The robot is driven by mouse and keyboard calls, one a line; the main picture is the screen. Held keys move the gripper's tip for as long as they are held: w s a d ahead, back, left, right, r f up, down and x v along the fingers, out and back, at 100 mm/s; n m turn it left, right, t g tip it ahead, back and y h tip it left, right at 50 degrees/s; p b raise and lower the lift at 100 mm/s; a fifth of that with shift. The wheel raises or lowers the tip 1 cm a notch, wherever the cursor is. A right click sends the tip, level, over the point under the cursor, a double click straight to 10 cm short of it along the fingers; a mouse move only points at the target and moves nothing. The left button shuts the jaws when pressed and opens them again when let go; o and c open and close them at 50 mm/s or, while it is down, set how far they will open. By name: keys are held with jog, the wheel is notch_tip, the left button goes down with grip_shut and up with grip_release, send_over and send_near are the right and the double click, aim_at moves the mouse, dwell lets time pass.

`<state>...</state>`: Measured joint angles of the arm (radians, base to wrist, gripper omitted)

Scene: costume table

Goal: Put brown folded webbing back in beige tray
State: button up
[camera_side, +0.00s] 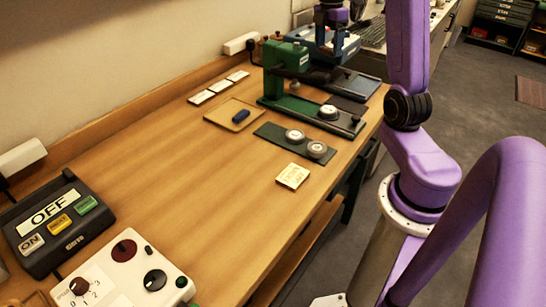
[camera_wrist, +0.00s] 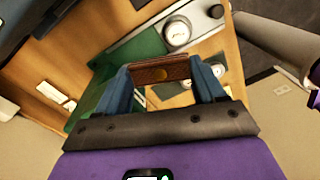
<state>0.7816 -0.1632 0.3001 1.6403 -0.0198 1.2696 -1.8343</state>
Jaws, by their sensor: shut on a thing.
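My gripper (camera_wrist: 162,78) is shut on the brown folded webbing (camera_wrist: 160,72), which lies crosswise between its two blue fingers in the wrist view. In the side view my gripper (camera_side: 337,28) is at the top, in front of the blue press and beyond the green press. I cannot make out the webbing in the side view. The beige tray (camera_side: 217,117) lies flat on the table, left of the green press, with a small dark blue item (camera_side: 241,115) in it. The gripper is well apart from the tray.
The green press (camera_side: 285,70) and blue press (camera_side: 318,42) stand at the back. A dark green plate (camera_side: 275,136) with round gauges and a cream label block (camera_side: 293,176) lie nearer. Control boxes (camera_side: 52,222) stand at front left. The middle of the table is clear.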

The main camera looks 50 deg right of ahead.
jog(key=w+a+r+m, duration=0.1)
jog(key=w, duration=0.2)
jog(key=w+a+r+m, duration=0.1)
jog(key=w+a, duration=0.1)
jog(key=w, duration=0.1)
jog(key=w+a+r+m, duration=0.1)
jog(key=w+a+m, duration=0.1)
jog(key=w, duration=0.1)
jog(key=shift+w+a, duration=0.1)
jog(key=shift+a, duration=0.15)
jog(key=w+a+f+m, duration=0.2)
jog(key=a+f+m, duration=0.1)
jog(key=a, duration=0.4)
jog(key=w+a+f+m, duration=0.1)
jog(key=a+f+m, duration=0.2)
jog(key=a, duration=0.5)
jog(key=s+a+f+m, duration=0.3)
jog(key=s+f+m, duration=0.1)
jog(key=s+f, duration=0.4)
jog(key=s+a+r, duration=0.4)
jog(key=s+a, duration=0.2)
jog(key=a, duration=0.5)
send_over(223, 156)
jog(key=shift+t, duration=0.4)
jog(key=f, duration=0.9)
jog(key=shift+s+f, duration=0.2)
jog(key=shift+f, duration=0.2)
jog(key=shift+w+f, duration=0.2)
jog(key=shift+f, duration=1.65)
